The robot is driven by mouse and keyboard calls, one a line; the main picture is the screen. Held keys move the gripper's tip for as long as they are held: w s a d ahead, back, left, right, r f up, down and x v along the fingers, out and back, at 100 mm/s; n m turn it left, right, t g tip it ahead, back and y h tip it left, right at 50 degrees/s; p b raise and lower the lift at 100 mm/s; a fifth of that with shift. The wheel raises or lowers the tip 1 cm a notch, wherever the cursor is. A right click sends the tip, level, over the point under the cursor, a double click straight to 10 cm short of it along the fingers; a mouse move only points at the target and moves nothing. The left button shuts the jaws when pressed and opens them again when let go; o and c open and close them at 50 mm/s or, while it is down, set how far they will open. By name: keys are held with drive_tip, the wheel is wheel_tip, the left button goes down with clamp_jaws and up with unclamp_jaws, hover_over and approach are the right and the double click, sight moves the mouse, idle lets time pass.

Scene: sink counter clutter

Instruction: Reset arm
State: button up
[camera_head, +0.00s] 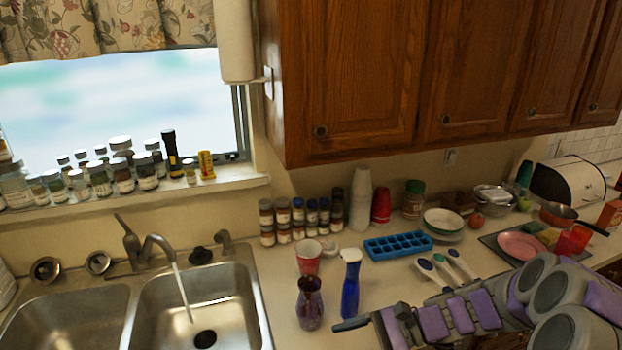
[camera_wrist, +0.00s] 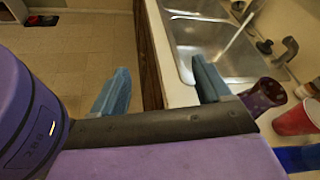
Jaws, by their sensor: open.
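My arm reaches in from the lower right of the head view, over the front of the counter (camera_head: 283,310). My gripper (camera_wrist: 160,82) shows in the wrist view with its two blue-grey fingers spread wide apart and nothing between them. In the head view one finger of my gripper (camera_head: 352,324) shows just in front of the blue spray bottle (camera_head: 350,295). In the wrist view the fingers lie over the counter's front edge, with the floor (camera_wrist: 85,60) beyond on the left and the sink (camera_wrist: 200,35) beyond on the right.
A dark purple patterned vase (camera_head: 310,303) and a red cup (camera_head: 307,257) stand left of my gripper. A blue ice tray (camera_head: 397,245), several spoons, plates and a pan (camera_head: 565,217) crowd the right. Wooden cabinets (camera_head: 365,70) hang above. The double sink (camera_head: 195,305) is at left.

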drive_tip(key=s+a+r+n+g+h, duration=0.1)
drive_tip(key=s+a+n+g+h, duration=0.15)
drive_tip(key=s, duration=0.35)
drive_tip(key=s+a+r+n+g+h, duration=0.1)
drive_tip(key=s+a+n+h, duration=0.1)
drive_tip(key=s+n+h, duration=0.3)
drive_tip(key=s+d+n+t+h, duration=0.1)
drive_tip(key=s+d+n+h, duration=0.1)
drive_tip(key=s, duration=0.5)
drive_tip(key=s+d+r+n+t+h, duration=0.1)
drive_tip(key=s+d+n+t+h, duration=0.1)
drive_tip(key=s+d+h, duration=0.3)
drive_tip(key=shift+s+d+r+n, duration=0.2)
drive_tip(key=shift+s+d+n, duration=0.55)
drive_tip(key=shift+s+d, duration=0.4)
